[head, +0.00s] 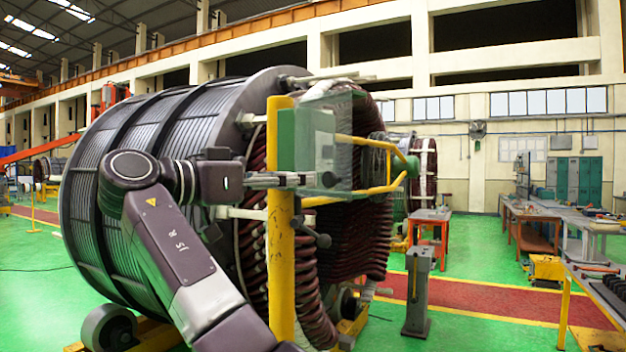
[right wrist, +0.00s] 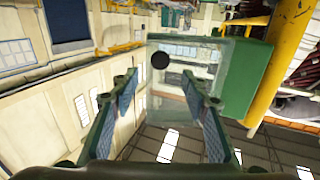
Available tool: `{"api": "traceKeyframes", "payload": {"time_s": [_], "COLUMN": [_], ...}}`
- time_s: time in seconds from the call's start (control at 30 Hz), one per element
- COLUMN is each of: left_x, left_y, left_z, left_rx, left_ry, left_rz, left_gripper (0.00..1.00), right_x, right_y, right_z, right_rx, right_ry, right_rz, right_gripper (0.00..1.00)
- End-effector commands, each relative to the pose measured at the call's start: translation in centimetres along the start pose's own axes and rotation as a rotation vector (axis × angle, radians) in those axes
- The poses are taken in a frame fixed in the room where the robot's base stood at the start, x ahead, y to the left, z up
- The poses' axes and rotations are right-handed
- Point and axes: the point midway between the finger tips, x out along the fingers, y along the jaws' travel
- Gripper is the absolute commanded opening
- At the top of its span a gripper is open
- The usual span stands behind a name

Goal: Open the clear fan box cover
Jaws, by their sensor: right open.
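The green fan box (head: 301,138) is mounted on a yellow post (head: 281,230) in front of the large stator. Its clear cover (head: 345,160) shows as a see-through panel on the box's right side. In the right wrist view the cover (right wrist: 178,100) carries a round black knob (right wrist: 160,60), and the green box (right wrist: 248,80) is to its right. My right gripper (head: 312,180) is at the cover's lower part in the head view. Its two fingers (right wrist: 162,100) are spread apart, with the cover seen between and beyond them. Contact with the cover cannot be told. My left gripper is not in view.
The big stator (head: 175,135) with dark red coils stands close behind the box and my arm. A yellow tubular rail (head: 372,190) runs right of the post. A grey pedestal (head: 417,290) stands on the floor. Workbenches (head: 545,215) line the right side.

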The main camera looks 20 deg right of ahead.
Motion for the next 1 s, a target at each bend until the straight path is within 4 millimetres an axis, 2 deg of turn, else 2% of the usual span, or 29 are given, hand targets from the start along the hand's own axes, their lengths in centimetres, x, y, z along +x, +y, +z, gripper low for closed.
{"api": "traceKeyframes", "payload": {"time_s": [0.1,0.27,0.77,0.87,0.97,1.0], "left_x": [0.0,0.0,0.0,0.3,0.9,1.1], "left_y": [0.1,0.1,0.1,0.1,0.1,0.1], "left_z": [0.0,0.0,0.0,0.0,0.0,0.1], "left_rx": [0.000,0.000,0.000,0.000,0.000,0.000], "left_ry": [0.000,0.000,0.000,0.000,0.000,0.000], "left_rz": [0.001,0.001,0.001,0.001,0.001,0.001], "left_gripper": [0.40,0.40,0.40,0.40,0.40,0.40], "right_x": [-2.1,-3.5,-3.6,-3.1,-1.9,-1.2], "right_y": [0.0,0.0,-0.1,-1.2,-3.7,-5.1], "right_z": [-0.1,0.0,0.2,1.9,6.0,8.3], "right_rx": [0.001,0.001,-0.002,-0.040,-0.128,-0.175], "right_ry": [0.000,0.000,-0.001,-0.008,-0.027,-0.038], "right_rz": [-0.001,0.000,0.000,-0.017,-0.061,-0.086], "right_gripper": [0.42,0.42,0.42,0.42,0.42,0.42]}}
